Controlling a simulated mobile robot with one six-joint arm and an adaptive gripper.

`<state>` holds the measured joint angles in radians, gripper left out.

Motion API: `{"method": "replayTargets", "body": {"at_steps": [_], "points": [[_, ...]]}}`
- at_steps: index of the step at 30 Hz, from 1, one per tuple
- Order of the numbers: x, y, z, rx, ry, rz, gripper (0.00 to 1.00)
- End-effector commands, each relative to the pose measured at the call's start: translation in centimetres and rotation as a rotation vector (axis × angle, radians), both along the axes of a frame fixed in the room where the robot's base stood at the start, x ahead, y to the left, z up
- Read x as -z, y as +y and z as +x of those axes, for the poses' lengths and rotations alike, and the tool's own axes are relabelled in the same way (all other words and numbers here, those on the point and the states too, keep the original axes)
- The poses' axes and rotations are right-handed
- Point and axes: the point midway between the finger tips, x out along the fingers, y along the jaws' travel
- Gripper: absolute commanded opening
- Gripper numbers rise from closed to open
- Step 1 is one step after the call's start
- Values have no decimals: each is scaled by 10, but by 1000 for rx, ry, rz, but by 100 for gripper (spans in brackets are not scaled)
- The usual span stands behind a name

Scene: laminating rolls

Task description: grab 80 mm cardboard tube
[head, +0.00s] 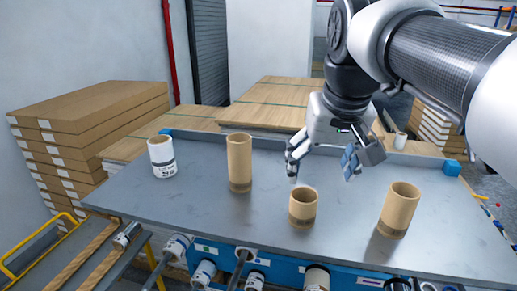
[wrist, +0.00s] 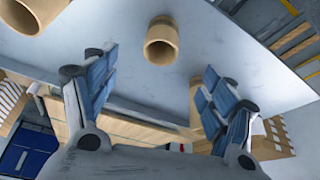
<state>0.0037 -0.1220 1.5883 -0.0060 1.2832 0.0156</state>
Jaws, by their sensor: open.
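Three brown cardboard tubes stand upright on the grey table in the head view: a tall one (head: 239,163) left of centre, a short one (head: 302,208) near the front middle, and a medium one (head: 398,210) at the right. No size label is readable on them. My gripper (head: 321,171) is open and empty, above and slightly behind the short tube, not touching it. In the wrist view, a short tube (wrist: 161,42) shows beyond and between the spread blue-padded fingers (wrist: 156,75). Part of another tube (wrist: 30,14) is cut off at the top left.
A white labelled roll (head: 162,158) stands at the table's (head: 205,200) left, and a small pale roll (head: 400,141) at the back right. Stacked brown boxes (head: 90,125) lie beyond the left edge. Several rolls are held along the blue front below. The table between the tubes is bare.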

Motion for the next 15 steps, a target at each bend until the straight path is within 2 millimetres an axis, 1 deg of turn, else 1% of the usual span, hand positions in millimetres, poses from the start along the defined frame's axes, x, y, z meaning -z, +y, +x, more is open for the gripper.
{"method": "replayTargets", "body": {"at_steps": [5, 12, 15], "points": [[31, 0, 12, 0, 6, 0, 77], [79, 0, 33, 0, 5, 0, 77], [94, 0, 39, 0, 4, 0, 77]]}}
